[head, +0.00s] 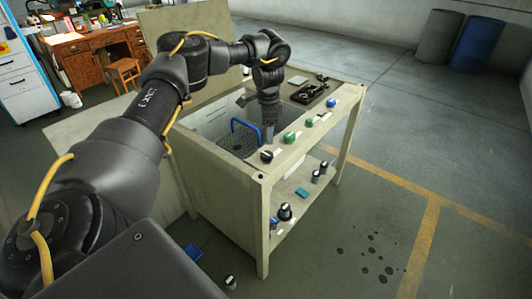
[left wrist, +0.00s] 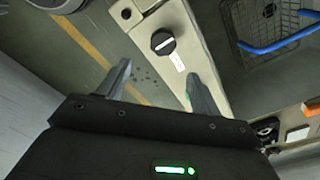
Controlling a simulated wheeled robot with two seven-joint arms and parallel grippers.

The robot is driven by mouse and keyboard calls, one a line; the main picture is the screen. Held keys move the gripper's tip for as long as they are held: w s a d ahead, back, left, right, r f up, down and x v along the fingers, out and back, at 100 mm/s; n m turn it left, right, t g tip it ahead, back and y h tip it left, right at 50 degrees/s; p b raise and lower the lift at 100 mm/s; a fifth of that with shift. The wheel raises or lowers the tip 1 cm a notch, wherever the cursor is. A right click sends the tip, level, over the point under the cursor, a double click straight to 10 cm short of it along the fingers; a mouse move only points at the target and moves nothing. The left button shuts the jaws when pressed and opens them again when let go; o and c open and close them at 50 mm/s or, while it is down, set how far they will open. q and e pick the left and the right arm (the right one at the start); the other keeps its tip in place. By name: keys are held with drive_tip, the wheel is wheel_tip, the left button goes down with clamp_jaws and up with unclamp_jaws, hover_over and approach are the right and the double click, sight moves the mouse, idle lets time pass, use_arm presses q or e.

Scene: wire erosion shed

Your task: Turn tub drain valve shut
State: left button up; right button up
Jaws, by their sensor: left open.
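A black round knob (head: 266,156) with a white pointer line sits at the near corner of the bench's front rail. It also shows in the left wrist view (left wrist: 163,42), beside a small white label too small to read. I cannot tell for certain that it is the drain valve. My left gripper (head: 269,139) points down over the tub, behind the rail. In the left wrist view its fingers (left wrist: 158,70) are spread and empty, apart from the black knob. A green knob (head: 290,137) is further along the rail. My right gripper is not in view.
The tub holds a dark mesh basket with a blue handle (head: 235,124). Another green knob (head: 309,121) and a blue knob (head: 331,102) follow along the rail. Loose knobs (head: 285,211) lie on the lower shelf.

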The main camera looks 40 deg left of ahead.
sight(266, 154)
use_arm(q)
drive_tip(key=f, duration=0.6)
drive_tip(key=a+f, duration=0.1)
drive_tip(key=f, duration=0.3)
drive_tip(key=shift+s, duration=0.15)
drive_tip(key=shift+c, duration=0.2)
drive_tip(key=shift+d, duration=0.1)
drive_tip(key=c, duration=1)
